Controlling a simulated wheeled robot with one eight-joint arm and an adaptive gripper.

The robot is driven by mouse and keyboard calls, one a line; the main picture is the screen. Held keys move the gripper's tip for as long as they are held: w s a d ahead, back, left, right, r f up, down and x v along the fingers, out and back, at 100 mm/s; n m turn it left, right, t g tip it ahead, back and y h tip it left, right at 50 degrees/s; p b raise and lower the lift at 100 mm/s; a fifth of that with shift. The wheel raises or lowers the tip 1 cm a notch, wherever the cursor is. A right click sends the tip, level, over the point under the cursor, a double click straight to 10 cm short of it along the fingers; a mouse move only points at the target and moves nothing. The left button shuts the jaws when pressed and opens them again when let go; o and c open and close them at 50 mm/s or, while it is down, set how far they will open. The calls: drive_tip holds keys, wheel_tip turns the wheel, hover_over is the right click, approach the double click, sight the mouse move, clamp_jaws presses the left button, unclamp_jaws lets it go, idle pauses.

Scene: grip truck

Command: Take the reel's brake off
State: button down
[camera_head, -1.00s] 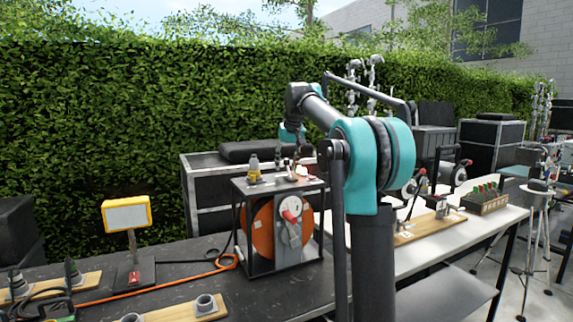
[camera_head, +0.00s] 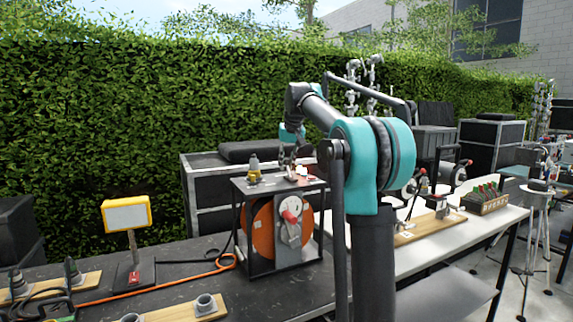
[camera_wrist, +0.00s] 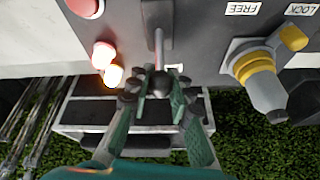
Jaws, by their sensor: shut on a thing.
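The orange cable reel (camera_head: 264,230) stands in a dark-framed box on the bench, with a red-handled part (camera_head: 290,216) on its front. My gripper (camera_wrist: 158,84) is at the box's top panel (camera_wrist: 200,30). Its fingers are shut on the dark ball knob (camera_wrist: 160,82) of a metal lever (camera_wrist: 158,35). In the wrist view, FREE (camera_wrist: 242,9) and LOCK (camera_wrist: 302,9) labels lie to the right, upside down. In the head view the gripper (camera_head: 290,157) is small and the lever is hard to make out.
A yellow-banded fitting (camera_wrist: 258,68) stands right of the lever, close to my gripper. Two glowing lamps (camera_wrist: 107,62) and a red button (camera_wrist: 86,6) are on its left. A yellow-framed lamp (camera_head: 127,215) and an orange cable (camera_head: 130,291) are left of the reel.

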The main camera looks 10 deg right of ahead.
sight(288, 165)
drive_tip(key=shift+s+r, duration=0.1)
drive_tip(key=t, duration=0.1)
drive_tip(key=s+t, duration=0.1)
drive_tip(key=shift+s+d+r+t+y, duration=0.2)
drive_tip(key=shift+d+r+t+y, duration=0.1)
drive_tip(key=shift+t+y, duration=0.1)
drive_tip(key=shift+s+d+t+y, duration=0.2)
drive_tip(key=shift+s+t, duration=0.15)
drive_tip(key=shift+t, duration=0.25)
drive_tip(key=shift+s+d+t+y, duration=0.1)
drive_tip(key=shift+s+t+y, duration=0.1)
drive_tip(key=shift+s+t, duration=0.3)
drive_tip(key=t, duration=0.1)
drive_tip(key=s+t, duration=0.1)
drive_tip(key=t, duration=0.1)
drive_tip(key=shift+s+d+t+y, duration=0.2)
drive_tip(key=shift+t+y, duration=0.1)
drive_tip(key=shift+y, duration=0.1)
drive_tip(key=shift+s+d+f+t+y, duration=0.15)
drive_tip(key=shift+s+t+y, duration=0.2)
drive_tip(key=shift+t, duration=0.35)
drive_tip(key=shift+s+d+f+t+y, duration=0.1)
drive_tip(key=shift+s+t+y, duration=0.2)
drive_tip(key=shift+t, duration=0.4)
drive_tip(key=shift+s, duration=0.1)
drive_tip(key=c, duration=1.3)
unclamp_jaws()
drive_tip(key=shift+c, duration=0.2)
